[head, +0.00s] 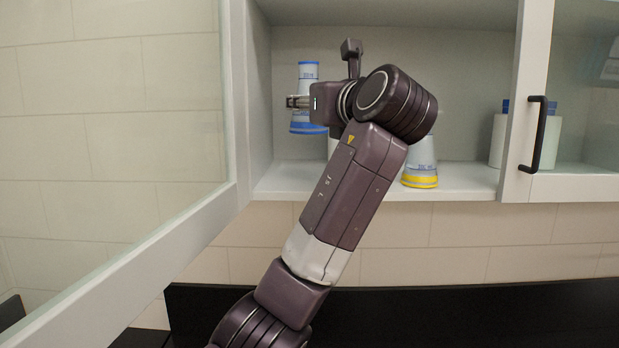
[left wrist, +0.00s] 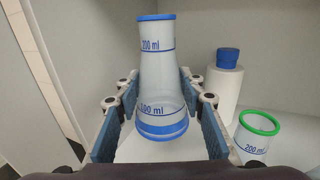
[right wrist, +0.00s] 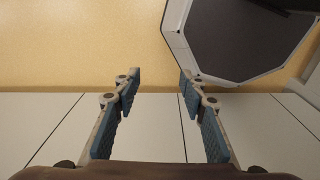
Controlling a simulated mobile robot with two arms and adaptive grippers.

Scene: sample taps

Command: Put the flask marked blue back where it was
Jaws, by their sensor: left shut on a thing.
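The flask marked blue (head: 305,125) is a clear cone with blue bands and blue print. It is upright and raised above the cabinet shelf (head: 280,180), near the cabinet's left wall. My left gripper (head: 298,102) is shut on it. In the left wrist view the flask (left wrist: 160,70) stands between the two fingers (left wrist: 159,100). My left arm covers the middle of the cabinet opening in the head view. My right gripper (right wrist: 160,75) shows only in the right wrist view, with its fingers apart and nothing between them.
A flask with a yellow band (head: 420,172) stands on the shelf right of my arm. The left wrist view shows a green-rimmed flask (left wrist: 257,135) and a white blue-capped bottle (left wrist: 225,90). The left glass door (head: 190,215) is open; the right door (head: 575,100) has a black handle.

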